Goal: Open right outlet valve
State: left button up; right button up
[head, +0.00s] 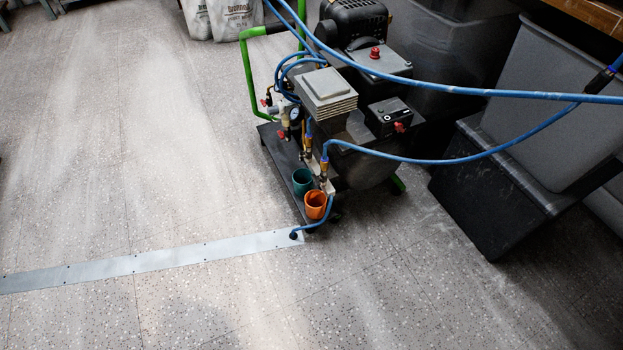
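A compressor on a dark cart (285,168) with a green handle frame (248,75) stands on the floor, upper middle of the head view. Two brass outlet fittings with blue hoses sit at its front: a left fitting (308,142) and a right fitting (324,165). Small red parts show left of the left fitting, near a round gauge (294,113). The parts are too small for me to tell which is the right outlet valve's handle or how it is turned. Neither of my grippers is in view.
Blue hoses (455,91) cross above the compressor towards the right. A green cup (302,181) and an orange cup (315,204) sit at the cart's front. Grey bins (548,100) and a black box (492,190) stand right. A metal floor strip (150,261) runs left; the floor there is clear.

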aim_at(315, 179)
jog(key=i+j+z, duration=0.1)
jog(key=i, duration=0.4)
jog(key=i+j+z, duration=0.1)
jog(key=i+j, duration=0.3)
jog(key=i, duration=0.15)
